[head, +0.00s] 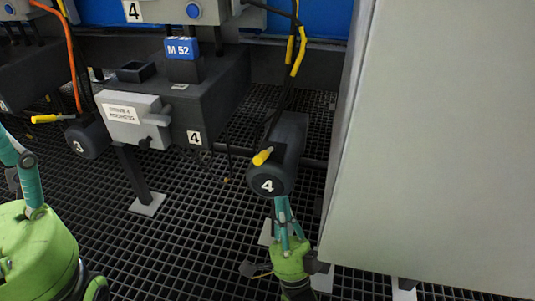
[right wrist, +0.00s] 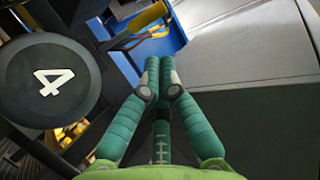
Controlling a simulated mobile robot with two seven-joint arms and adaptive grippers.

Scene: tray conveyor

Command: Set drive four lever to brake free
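Drive four is a dark cylinder with a white 4 on its round face (head: 268,186), right of centre in the head view. Its yellow lever (head: 262,156) sticks out at the top, just above the face. The face also shows at the left of the right wrist view (right wrist: 50,80). My right gripper (head: 281,203) is just below and right of the face, its teal fingers pointing up. In the right wrist view its fingertips (right wrist: 160,64) are together with nothing between them. My left gripper (head: 22,172) is at the left edge, partly cut off; its fingertips are not clear.
A large grey panel (head: 435,140) stands close on the right. A dark gearbox with a grey box (head: 133,120) stands left of drive four, and drive three with its yellow lever (head: 46,119) is farther left. Dark cables with yellow sleeves (head: 299,51) hang above. The floor is grating.

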